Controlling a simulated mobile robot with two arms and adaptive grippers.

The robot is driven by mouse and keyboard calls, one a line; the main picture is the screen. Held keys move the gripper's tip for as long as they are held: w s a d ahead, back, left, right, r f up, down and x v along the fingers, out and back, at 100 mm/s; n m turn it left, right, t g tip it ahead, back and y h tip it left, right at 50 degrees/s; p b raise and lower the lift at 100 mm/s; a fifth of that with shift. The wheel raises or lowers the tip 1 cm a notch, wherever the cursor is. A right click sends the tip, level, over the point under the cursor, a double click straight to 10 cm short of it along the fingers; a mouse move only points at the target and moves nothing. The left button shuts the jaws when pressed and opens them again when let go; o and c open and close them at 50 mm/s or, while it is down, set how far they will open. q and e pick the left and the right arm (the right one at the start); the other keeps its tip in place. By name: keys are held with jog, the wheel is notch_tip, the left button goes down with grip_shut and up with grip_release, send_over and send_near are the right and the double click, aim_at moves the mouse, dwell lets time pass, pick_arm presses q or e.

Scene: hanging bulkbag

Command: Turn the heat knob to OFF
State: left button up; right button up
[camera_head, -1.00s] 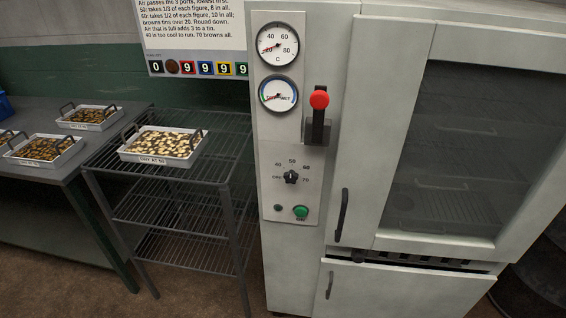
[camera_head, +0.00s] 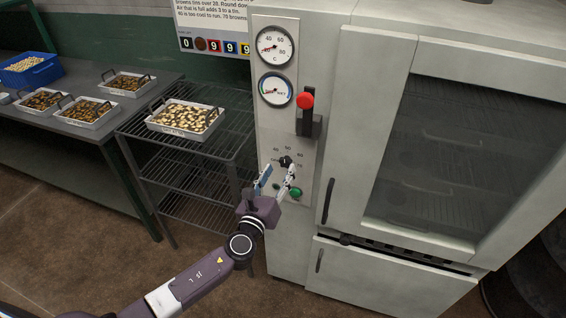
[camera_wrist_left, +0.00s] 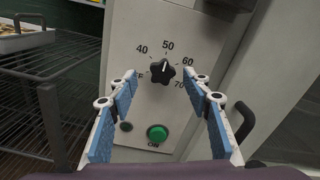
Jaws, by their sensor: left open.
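The black heat knob (camera_head: 286,161) is on the oven's control panel. In the left wrist view the knob (camera_wrist_left: 163,72) sits among the marks 40, 50, 60 and 70, with OFF at its left partly hidden by a finger. Its white pointer line points up, near the 50. My left gripper (camera_head: 277,178) is open in front of the panel, just below the knob in the head view. In the left wrist view its blue-padded fingers (camera_wrist_left: 165,85) stand either side of the knob, apart from it. My right gripper is in neither view.
A green button (camera_wrist_left: 157,133) is below the knob. A red-topped lever (camera_head: 306,103) and two gauges (camera_head: 275,47) are above. The oven door handle (camera_head: 328,200) is to the right. A wire rack (camera_head: 215,160) with a tray (camera_head: 185,119) stands left.

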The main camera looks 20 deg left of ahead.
aim_at(285, 164)
pick_arm(q)
jog(key=w, duration=0.2)
jog(key=shift+w+d, duration=0.25)
jog(key=shift+w, duration=0.7)
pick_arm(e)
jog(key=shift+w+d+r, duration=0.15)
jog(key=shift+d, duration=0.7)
pick_arm(q)
jog(key=shift+c, duration=0.5)
jog(key=c, duration=1.1)
jog(key=shift+o, duration=0.2)
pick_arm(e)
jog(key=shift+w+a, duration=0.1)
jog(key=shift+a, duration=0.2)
